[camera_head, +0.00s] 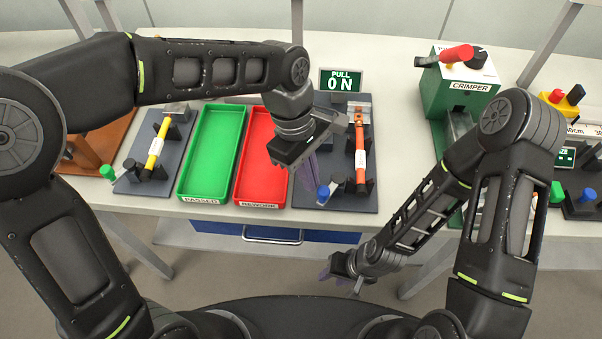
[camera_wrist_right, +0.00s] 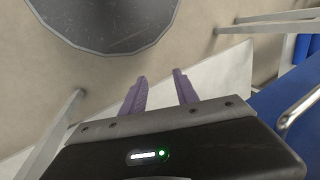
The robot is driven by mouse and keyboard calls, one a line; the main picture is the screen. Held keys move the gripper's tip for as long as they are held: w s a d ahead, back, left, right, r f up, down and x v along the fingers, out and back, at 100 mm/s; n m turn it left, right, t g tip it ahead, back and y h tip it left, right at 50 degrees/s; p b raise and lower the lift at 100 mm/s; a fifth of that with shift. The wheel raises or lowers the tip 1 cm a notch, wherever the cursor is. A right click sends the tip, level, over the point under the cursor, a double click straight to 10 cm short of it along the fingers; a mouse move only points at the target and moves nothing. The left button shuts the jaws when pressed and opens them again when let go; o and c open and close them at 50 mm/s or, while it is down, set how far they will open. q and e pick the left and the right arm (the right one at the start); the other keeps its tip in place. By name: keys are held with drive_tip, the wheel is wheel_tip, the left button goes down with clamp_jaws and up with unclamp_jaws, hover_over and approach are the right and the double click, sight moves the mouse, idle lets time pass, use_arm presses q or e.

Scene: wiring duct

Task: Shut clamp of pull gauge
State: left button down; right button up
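The pull gauge is a dark grey board (camera_head: 335,202) with a green display (camera_head: 341,80) reading "PULL 0 N". A metal block (camera_head: 357,110) stands at its back, and an orange wire with a white label (camera_head: 361,160) runs from there to black posts in front. A blue-capped post (camera_head: 324,192) stands at the board's front left; which part is the clamp is unclear. My left gripper (camera_head: 305,178) points down over the board's left edge, behind the blue cap; its finger gap is unclear. My right gripper (camera_head: 342,279) is off the table's front; its fingers are apart and empty in the wrist view (camera_wrist_right: 160,90).
A green tray (camera_head: 182,190) marked PASSED and a red tray (camera_head: 240,193) stand left of the gauge. Further left is a board with a yellow wire (camera_head: 155,150). A green crimper (camera_head: 436,100) stands back right. Clear table lies between gauge and crimper.

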use_arm(q)
drive_tip(key=shift+s, duration=0.1)
idle(0.4)
drive_tip(key=w+a+r, duration=0.3)
drive_tip(key=a+r, duration=0.2)
drive_tip(key=r, duration=0.4)
drive_tip(key=shift+w+a+r, duration=0.25)
drive_tip(key=shift+w+r, duration=0.05)
drive_tip(key=shift+r, duration=0.1)
